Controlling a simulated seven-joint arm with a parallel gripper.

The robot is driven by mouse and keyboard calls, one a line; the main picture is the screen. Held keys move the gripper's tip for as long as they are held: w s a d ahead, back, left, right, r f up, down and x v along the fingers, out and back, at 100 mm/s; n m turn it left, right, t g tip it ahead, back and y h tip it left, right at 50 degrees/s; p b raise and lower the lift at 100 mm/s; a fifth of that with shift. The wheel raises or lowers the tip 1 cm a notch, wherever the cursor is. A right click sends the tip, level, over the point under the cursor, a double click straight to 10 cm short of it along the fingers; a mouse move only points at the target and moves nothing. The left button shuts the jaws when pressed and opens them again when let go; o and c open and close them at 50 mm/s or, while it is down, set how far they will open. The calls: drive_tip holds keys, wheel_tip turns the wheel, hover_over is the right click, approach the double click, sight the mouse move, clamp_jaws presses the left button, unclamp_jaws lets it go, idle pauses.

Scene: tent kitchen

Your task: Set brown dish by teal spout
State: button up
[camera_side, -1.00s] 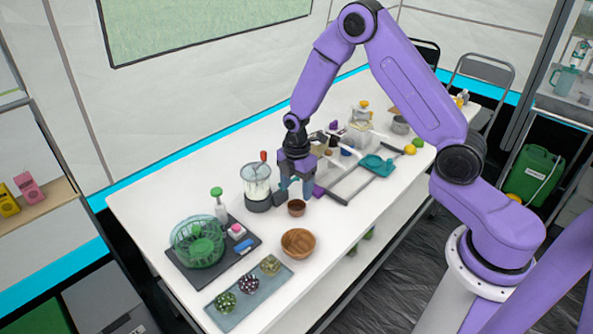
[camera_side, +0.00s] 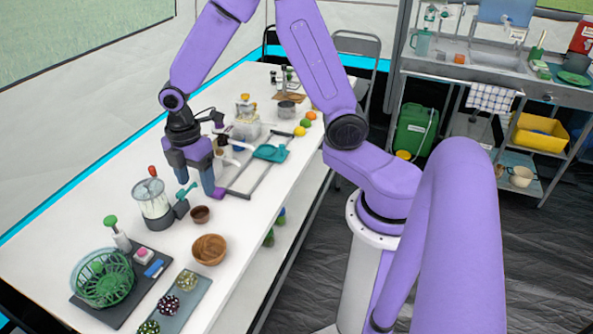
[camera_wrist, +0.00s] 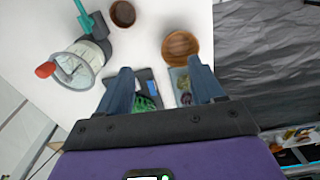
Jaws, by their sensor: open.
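Two brown round dishes stand on the white table: a small dark brown bowl (camera_side: 200,215) and a larger wooden bowl (camera_side: 209,249) nearer the front edge. The wrist view also shows the small bowl (camera_wrist: 122,13) at the top and the wooden bowl (camera_wrist: 180,47) right of centre. A teal spout (camera_side: 187,190) on a dark base stands beside the blender, left of the small bowl; it shows at the top left of the wrist view (camera_wrist: 83,14). My gripper (camera_side: 200,186) is open and empty above the table, behind the small bowl in the side view.
The blender jug (camera_side: 152,200) has a red-tipped part. A dark tray (camera_side: 118,293) holds a green basket. A grey-blue tray (camera_side: 190,308) holds patterned round items. A rack with a teal pan (camera_side: 270,153) lies behind my gripper.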

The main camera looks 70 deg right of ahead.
drive_tip(key=s+r+m, duration=0.2)
drive_tip(key=s+r, duration=0.2)
drive_tip(key=s, duration=0.8)
drive_tip(key=s+d+r+m, duration=0.1)
drive_tip(key=s+r, duration=0.3)
drive_tip(key=s, duration=0.8)
drive_tip(key=shift+s+d+m, duration=0.15)
drive_tip(key=shift+s+m, duration=0.05)
drive_tip(key=shift+m, duration=0.6)
